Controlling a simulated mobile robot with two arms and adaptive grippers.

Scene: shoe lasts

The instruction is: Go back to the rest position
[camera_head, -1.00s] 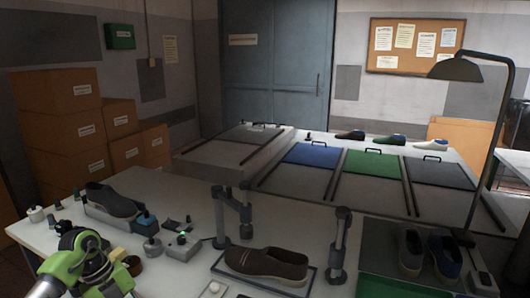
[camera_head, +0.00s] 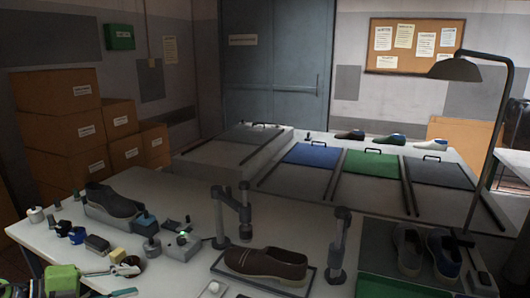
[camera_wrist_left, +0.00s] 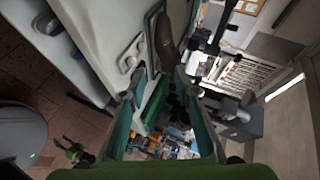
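My left gripper (camera_head: 115,283) is low in the left corner of the head view, at the front left edge of the white table (camera_head: 180,205). Its green body is partly cut off by the frame. In the left wrist view its two teal fingers (camera_wrist_left: 160,95) stand apart with nothing held between them. A small green and black claw-like shape (camera_wrist_left: 72,150) shows at the lower left of the wrist view. It may be my right gripper, but it is too small to tell its state. My right arm does not show in the head view.
A dark shoe (camera_head: 112,199) stands on a holder at the table's left, near several small knobs and blocks. A brown shoe (camera_head: 265,262) lies on a tray (camera_head: 307,279) between two grey posts. Cardboard boxes (camera_head: 65,130) are stacked behind at left.

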